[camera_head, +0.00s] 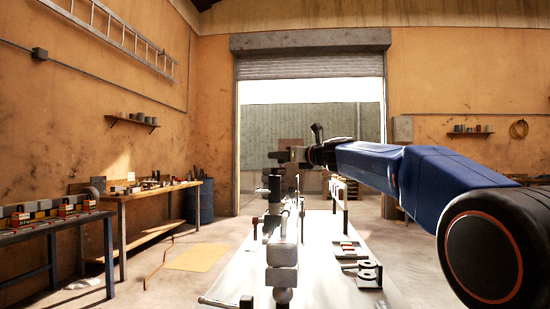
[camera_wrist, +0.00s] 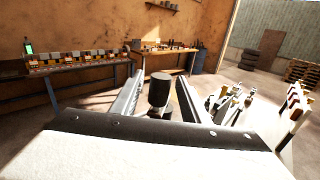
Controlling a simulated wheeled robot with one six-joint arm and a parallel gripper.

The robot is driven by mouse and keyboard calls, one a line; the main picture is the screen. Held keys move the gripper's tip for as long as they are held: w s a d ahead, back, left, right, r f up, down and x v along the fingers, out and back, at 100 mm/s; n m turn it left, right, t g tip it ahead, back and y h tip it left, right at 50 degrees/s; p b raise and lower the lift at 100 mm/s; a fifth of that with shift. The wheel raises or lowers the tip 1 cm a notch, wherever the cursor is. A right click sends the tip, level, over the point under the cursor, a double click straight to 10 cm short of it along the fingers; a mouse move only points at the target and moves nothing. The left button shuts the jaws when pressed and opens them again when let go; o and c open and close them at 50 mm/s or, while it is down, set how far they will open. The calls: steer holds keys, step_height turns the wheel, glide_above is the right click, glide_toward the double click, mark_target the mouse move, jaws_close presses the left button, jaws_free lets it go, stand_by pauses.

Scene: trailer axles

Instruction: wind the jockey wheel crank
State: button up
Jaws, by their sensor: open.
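My gripper (camera_wrist: 160,92) is open. Its two fingers stand left and right of a dark upright cylinder (camera_wrist: 160,88) with a paler lower part, which looks like the crank's grip. Gaps show on both sides of it, so the fingers seem apart from it; its depth between them is hard to judge. In the head view my gripper (camera_head: 284,156) is at the end of the blue arm, above the upright jockey wheel post (camera_head: 275,190). The post has a dark upper part and stands among grey blocks. The crank arm itself cannot be made out clearly.
A pale bench or trailer surface (camera_head: 325,285) carries grey blocks (camera_head: 282,254), a black bracket (camera_head: 369,274) and small parts. Workbenches (camera_head: 150,193) line the left wall, with a blue drum (camera_head: 200,203) beside them.

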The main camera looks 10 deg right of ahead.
steer(key=shift+x, duration=1.95)
jaws_close()
